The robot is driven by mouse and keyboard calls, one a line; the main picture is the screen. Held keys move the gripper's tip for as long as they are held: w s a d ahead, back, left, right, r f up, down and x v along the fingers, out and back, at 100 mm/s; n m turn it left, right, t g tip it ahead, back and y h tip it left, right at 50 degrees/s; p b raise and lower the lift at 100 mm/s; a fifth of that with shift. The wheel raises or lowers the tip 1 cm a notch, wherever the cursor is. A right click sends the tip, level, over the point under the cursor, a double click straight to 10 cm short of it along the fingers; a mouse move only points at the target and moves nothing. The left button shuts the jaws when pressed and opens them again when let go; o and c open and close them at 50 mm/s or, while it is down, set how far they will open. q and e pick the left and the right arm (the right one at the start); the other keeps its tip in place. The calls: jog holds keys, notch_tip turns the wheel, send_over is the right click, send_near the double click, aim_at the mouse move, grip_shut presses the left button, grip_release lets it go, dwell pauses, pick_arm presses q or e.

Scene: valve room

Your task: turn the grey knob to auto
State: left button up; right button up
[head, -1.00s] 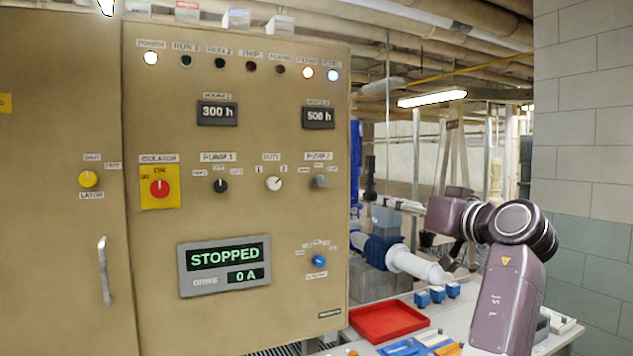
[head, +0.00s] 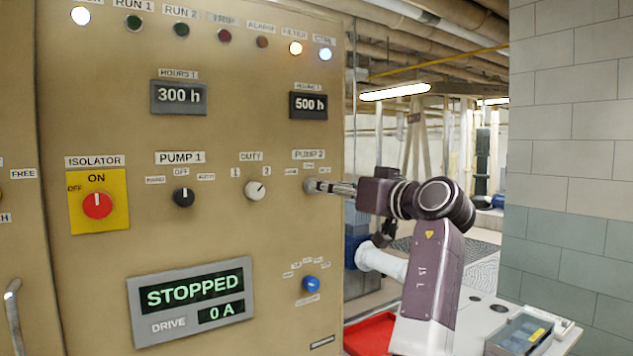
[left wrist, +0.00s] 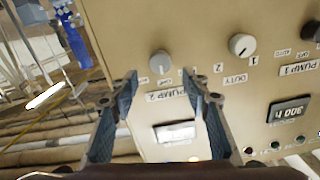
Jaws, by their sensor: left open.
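The grey knob (head: 309,186) sits under the PUMP 2 label on the beige panel. In the left wrist view the grey knob (left wrist: 160,63) shows upside down, just beyond and between my fingertips. I cannot make out its pointer direction clearly. My left gripper (head: 322,187) is at the knob, its arm coming up from the lower right; it partly covers the knob in the head view. In the left wrist view my left gripper (left wrist: 160,82) is open, one finger each side of the knob, with nothing clamped. My right gripper is not in view.
To the left are the white DUTY knob (head: 255,189), black PUMP 1 knob (head: 184,196) and red isolator (head: 97,205). A blue knob (head: 311,284) is below. The display (head: 190,298) reads STOPPED. A red tray (head: 370,335) lies at lower right.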

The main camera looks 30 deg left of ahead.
pick_arm(q)
jog(key=p+x, duration=0.1)
jog(key=x, duration=0.5)
jog(key=shift+f, duration=0.2)
jog(key=shift+s+d, duration=0.1)
jog(key=shift+d, duration=0.05)
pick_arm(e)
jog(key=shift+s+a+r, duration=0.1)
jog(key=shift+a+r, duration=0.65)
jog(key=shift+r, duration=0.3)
pick_arm(q)
jog(key=c, duration=1.2)
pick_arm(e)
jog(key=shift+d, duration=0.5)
